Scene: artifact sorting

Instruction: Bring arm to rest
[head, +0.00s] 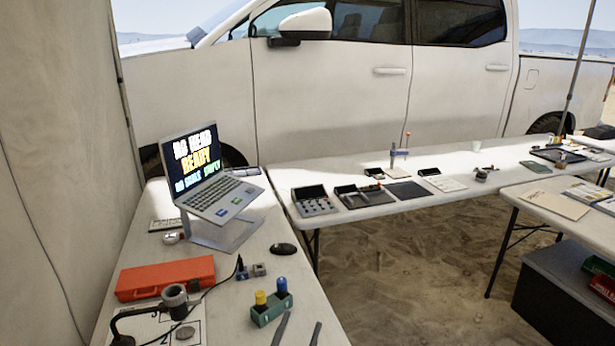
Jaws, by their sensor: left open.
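My left gripper (298,331) shows only as two dark finger tips at the bottom edge of the head view. The tips are apart, with bare white table between them, and nothing shows between them. They are over the near part of the left table (255,328), to the right of a green block (270,312) with a yellow and a blue knob. The rest of my left arm is out of the picture. My right gripper is not in view.
A laptop (203,180) on a stand, a mouse (283,249), an orange case (165,278) and a black curved stand (135,322) are on the left table. A back table (440,207) holds several small trays and tools. Sandy ground lies between the tables.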

